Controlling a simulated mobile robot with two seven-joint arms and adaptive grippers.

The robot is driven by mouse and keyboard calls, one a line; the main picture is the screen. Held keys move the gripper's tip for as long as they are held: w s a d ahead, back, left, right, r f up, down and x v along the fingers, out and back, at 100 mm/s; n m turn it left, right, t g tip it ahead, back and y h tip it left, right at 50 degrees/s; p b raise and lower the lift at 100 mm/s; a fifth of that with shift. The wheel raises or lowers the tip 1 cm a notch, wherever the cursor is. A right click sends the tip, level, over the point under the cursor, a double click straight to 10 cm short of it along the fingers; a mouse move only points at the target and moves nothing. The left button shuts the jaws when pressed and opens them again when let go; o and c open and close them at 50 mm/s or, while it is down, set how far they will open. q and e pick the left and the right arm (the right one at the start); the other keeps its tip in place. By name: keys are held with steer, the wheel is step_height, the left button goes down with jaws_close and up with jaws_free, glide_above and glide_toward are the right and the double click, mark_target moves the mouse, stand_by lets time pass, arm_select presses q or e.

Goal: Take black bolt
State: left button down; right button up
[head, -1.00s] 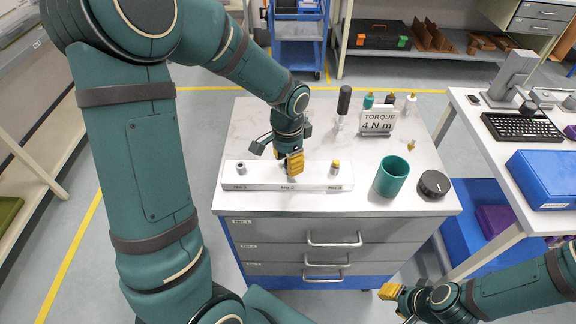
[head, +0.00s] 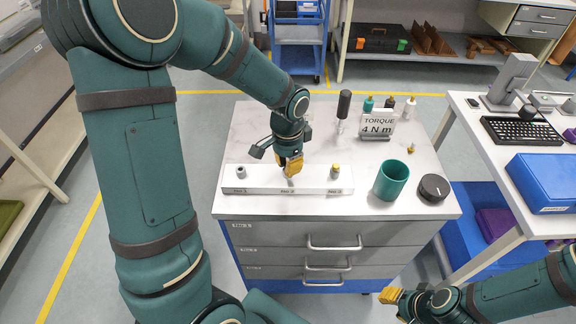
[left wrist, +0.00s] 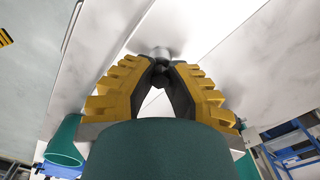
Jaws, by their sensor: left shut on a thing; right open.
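My left gripper (head: 290,171) points down over the middle place of a white rack (head: 255,184), marked No. 2. It is shut on what seems to be the black bolt, mostly hidden by the fingers. A grey metal end (head: 290,181) shows below the fingertips.

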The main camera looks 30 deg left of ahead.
arm_select(q)
steer(key=shift+r+p, duration=1.15)
steer(key=shift+r, duration=0.35)
steer(key=shift+r+p, duration=1.6)
steer(key=shift+r, duration=0.45)
steer(key=shift+f, duration=0.1)
steer(key=c, duration=1.6)
jaws_free()
jaws_close()
